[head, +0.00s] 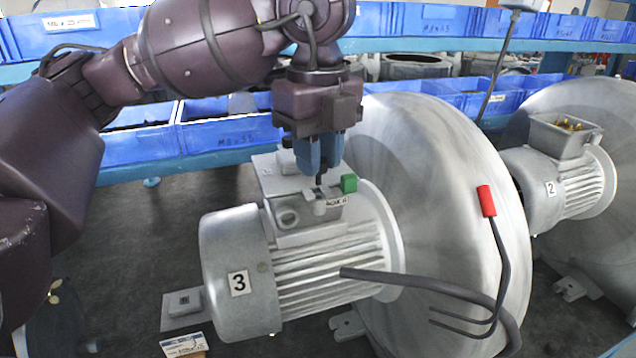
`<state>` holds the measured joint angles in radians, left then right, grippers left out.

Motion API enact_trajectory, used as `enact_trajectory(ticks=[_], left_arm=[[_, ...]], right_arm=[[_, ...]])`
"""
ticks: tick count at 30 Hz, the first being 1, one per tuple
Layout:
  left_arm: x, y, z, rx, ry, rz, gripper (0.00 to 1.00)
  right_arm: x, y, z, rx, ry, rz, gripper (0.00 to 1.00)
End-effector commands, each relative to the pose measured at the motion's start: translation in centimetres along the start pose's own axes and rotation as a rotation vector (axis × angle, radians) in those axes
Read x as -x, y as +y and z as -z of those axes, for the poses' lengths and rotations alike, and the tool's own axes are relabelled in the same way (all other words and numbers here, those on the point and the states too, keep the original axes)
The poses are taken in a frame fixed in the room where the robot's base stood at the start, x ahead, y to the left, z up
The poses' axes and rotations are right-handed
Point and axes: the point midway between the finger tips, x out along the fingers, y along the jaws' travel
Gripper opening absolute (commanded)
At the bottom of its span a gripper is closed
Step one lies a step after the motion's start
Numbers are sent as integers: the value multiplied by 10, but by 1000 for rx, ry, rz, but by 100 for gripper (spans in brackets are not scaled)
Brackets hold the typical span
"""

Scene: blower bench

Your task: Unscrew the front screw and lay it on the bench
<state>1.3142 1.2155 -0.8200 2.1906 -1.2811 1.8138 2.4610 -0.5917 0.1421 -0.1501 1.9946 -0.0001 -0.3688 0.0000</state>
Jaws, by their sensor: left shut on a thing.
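The grey motor labelled 3 (300,278) has an open terminal box (290,215) on top. My left gripper (320,172) points straight down over this box, with its blue fingers shut. A small dark piece shows at the fingertips, just above the box; it looks like the front screw, but the fingers hide most of it. I cannot tell whether it still touches the terminal. My right gripper is not in view.
A large round blower housing (440,190) stands right of the motor. A black cable with a red end (487,201) rises in front of it. A second motor labelled 2 (565,180) stands at the right. Blue bins (225,138) line the shelves behind.

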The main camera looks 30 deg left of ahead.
Motion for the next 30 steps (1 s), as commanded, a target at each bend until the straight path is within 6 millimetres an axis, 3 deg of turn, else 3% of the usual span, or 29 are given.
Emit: enact_trajectory(ticks=[15, 26, 28, 30], left_arm=[[22, 0, 0, 0, 0, 0, 0], [22, 0, 0, 0, 0, -1, 0], [22, 0, 0, 0, 0, 0, 0], [22, 0, 0, 0, 0, -1, 0]], right_arm=[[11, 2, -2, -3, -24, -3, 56], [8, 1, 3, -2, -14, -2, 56], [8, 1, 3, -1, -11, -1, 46], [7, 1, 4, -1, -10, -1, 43]])
